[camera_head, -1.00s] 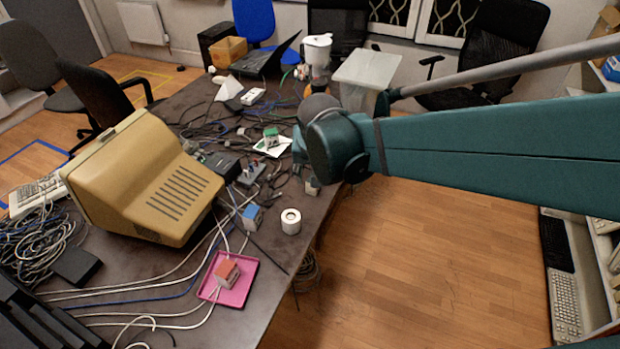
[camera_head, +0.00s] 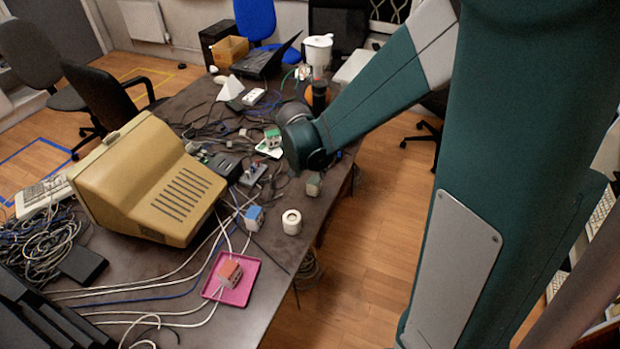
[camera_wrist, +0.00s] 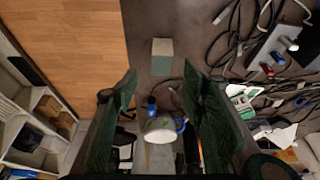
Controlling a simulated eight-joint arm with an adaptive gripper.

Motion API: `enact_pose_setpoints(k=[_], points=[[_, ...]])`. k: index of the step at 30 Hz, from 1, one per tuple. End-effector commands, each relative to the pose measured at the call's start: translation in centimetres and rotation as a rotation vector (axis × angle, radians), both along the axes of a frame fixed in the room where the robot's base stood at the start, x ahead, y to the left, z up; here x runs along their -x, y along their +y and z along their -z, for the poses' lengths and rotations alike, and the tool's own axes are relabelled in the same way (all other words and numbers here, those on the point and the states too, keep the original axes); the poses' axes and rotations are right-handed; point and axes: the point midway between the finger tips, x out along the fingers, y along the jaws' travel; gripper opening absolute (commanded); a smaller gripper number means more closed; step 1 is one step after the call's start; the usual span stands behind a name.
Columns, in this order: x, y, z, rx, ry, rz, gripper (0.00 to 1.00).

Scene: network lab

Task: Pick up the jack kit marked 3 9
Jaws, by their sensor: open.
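Several small box-shaped kits stand on the table, and I cannot read a 3 9 mark on any. A grey-green one (camera_head: 314,184) is near the table's right edge; a box that looks the same (camera_wrist: 162,56) lies ahead of my fingertips in the wrist view. A blue one (camera_head: 254,217) stands left of a white roll, a red one (camera_head: 230,273) on a pink tray (camera_head: 238,299), and a green one (camera_head: 272,137) on a white card. My gripper (camera_wrist: 160,82) is open with nothing held between its fingers. In the head view my wrist hides it.
A beige monitor (camera_head: 150,180) fills the table's left side. A white roll (camera_head: 292,222) stands near the grey-green kit. Loose cables and a dark device (camera_head: 225,165) crowd the middle. A white jug (camera_head: 318,52) stands at the back. Wooden floor lies right of the table edge.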

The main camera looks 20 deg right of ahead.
Motion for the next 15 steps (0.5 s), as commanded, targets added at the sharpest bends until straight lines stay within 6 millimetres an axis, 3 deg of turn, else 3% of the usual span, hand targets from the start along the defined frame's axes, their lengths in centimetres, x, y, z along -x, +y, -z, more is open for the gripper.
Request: enact_pose_setpoints(k=[6,15], points=[[-0.9,-0.3,1.3,0.002,0.005,0.039,0.41],[-1.0,-0.3,1.6,0.003,0.006,0.046,0.41]])
